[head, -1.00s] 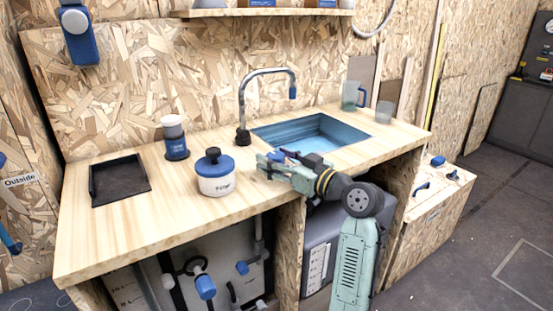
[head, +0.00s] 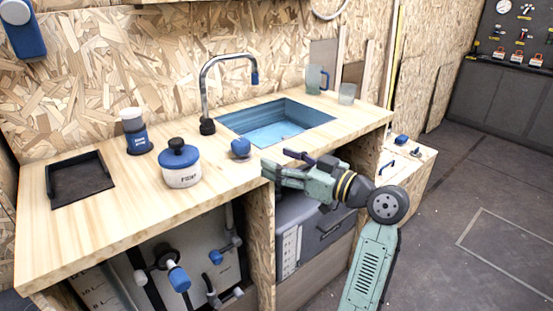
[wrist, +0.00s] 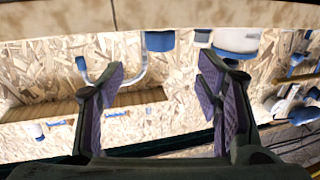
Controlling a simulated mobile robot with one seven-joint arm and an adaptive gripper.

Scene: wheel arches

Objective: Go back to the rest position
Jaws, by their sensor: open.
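My gripper (head: 276,166) is open and empty, at the front edge of the wooden counter (head: 215,175), to the right of a small blue object (head: 241,148). That object stands on the counter between the white pot with a blue lid (head: 180,165) and the sink (head: 272,122). In the wrist view, which looks upside down, my two purple-padded fingers (wrist: 160,88) are spread wide with nothing between them. The blue object (wrist: 160,41) and the pot (wrist: 236,40) show beyond them at the top, apart from the fingers.
The tap (head: 208,90) rises behind the sink. A blue-and-white jar (head: 136,132) and a black tray (head: 80,180) are at the left. A clear jug (head: 316,80) and cup (head: 346,93) stand at the back right. The floor (head: 470,200) at the right is mostly free.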

